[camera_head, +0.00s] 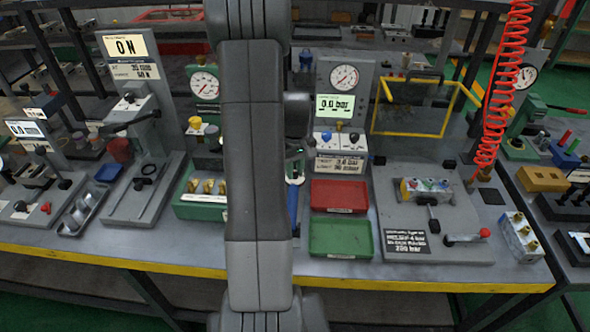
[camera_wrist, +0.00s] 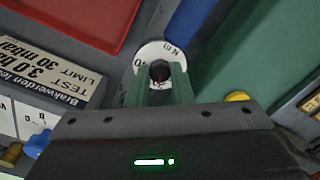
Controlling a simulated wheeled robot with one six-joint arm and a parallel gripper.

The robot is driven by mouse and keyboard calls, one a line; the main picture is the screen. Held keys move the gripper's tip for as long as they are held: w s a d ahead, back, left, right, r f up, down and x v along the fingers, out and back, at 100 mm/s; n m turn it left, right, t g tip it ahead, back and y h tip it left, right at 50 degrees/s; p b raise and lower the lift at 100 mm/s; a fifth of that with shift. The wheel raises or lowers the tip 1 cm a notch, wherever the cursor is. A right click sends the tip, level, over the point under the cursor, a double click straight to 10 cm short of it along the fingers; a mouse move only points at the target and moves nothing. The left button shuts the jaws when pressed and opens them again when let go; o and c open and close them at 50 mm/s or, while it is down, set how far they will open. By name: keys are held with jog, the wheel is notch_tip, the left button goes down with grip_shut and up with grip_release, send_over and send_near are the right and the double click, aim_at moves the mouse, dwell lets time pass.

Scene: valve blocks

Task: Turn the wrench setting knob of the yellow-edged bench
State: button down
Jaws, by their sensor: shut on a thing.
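The wrench setting knob (camera_wrist: 160,71) is small and dark, on a round white dial (camera_wrist: 151,53) with printed marks, in the upper middle of the wrist view. My gripper (camera_wrist: 160,82) has its two green fingers on either side of the knob and is shut on it. In the head view my arm hides the knob and most of my gripper. Part of a blue handle (camera_head: 292,207) shows just right of my arm, and a blue surface (camera_wrist: 208,30) lies beside the dial in the wrist view. The yellow-edged bench (camera_head: 110,260) spans the head view.
A red tray (camera_head: 339,196) and a green tray (camera_head: 340,238) lie just right of my arm. A gauge panel (camera_head: 345,95) reading 0.0 bar stands behind them. A green block (camera_head: 200,207) with brass fittings is left. A valve fixture (camera_head: 430,195) and red coiled hose (camera_head: 500,90) are right.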

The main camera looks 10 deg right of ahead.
aim_at(296, 173)
jog(key=c, duration=1.3)
grip_release()
notch_tip(296, 173, up, 14)
jog(key=shift+d+f+b, duration=0.1)
jog(key=shift+d+b, duration=0.05)
jog(key=shift+b, duration=0.25)
notch_tip(296, 173, down, 14)
jog(key=shift+r+p, duration=0.1)
jog(key=shift+p, duration=0.3)
jog(key=shift+r, duration=0.1)
